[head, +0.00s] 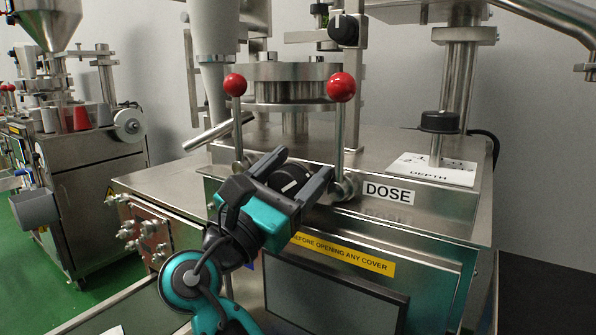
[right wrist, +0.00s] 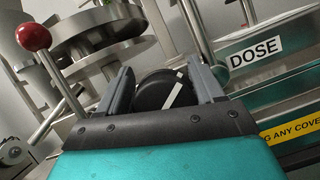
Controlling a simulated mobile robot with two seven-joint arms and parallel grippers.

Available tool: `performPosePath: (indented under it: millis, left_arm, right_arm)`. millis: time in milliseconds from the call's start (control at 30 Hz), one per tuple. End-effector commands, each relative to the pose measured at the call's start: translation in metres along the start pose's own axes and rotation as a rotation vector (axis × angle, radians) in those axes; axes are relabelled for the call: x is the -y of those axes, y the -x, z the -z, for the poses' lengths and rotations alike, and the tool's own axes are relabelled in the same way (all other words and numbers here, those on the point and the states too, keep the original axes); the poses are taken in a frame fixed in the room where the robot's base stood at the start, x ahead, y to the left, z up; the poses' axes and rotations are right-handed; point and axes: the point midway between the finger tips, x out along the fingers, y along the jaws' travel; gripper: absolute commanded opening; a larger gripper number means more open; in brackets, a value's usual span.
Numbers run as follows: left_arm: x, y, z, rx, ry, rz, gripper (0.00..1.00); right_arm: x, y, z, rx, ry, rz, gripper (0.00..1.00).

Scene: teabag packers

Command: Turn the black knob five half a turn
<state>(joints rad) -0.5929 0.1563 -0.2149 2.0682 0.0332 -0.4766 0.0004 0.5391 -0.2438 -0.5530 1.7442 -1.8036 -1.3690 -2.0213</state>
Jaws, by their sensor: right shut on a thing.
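A black round knob (head: 292,178) with a white pointer line sits on the machine's front, left of the DOSE label (head: 388,192). My right gripper (head: 302,166) is shut on this knob, with one finger on each side. In the right wrist view the knob (right wrist: 158,92) shows between the two grey fingers, its white line tilted up to the right. No number can be read on it, and its lower part is hidden by the gripper. My left gripper is not in view.
Two levers with red balls (head: 235,84) (head: 341,87) stand just behind the gripper. Another black knob (head: 440,121) stands over the DEPTH plate (head: 432,170). A dark screen (head: 335,297) and a yellow warning strip (head: 343,254) lie below. A second machine (head: 75,150) stands at left.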

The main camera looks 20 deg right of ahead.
Motion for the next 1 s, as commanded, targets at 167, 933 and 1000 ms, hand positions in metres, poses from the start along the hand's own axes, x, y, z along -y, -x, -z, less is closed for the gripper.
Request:
performPosePath:
  millis: [167, 933, 1000]
  left_arm:
    - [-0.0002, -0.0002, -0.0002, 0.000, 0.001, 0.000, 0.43]
    - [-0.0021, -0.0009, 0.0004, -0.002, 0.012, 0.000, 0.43]
    - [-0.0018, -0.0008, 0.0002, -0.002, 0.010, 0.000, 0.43]
  right_arm:
    - [0.0076, -0.0010, 0.0049, -0.017, 0.002, 0.045, 0.36]
    - [0.0090, -0.0005, 0.0065, -0.019, 0.005, 0.045, 0.83]
    - [0.0092, -0.0005, 0.0068, -0.019, 0.006, 0.045, 0.83]
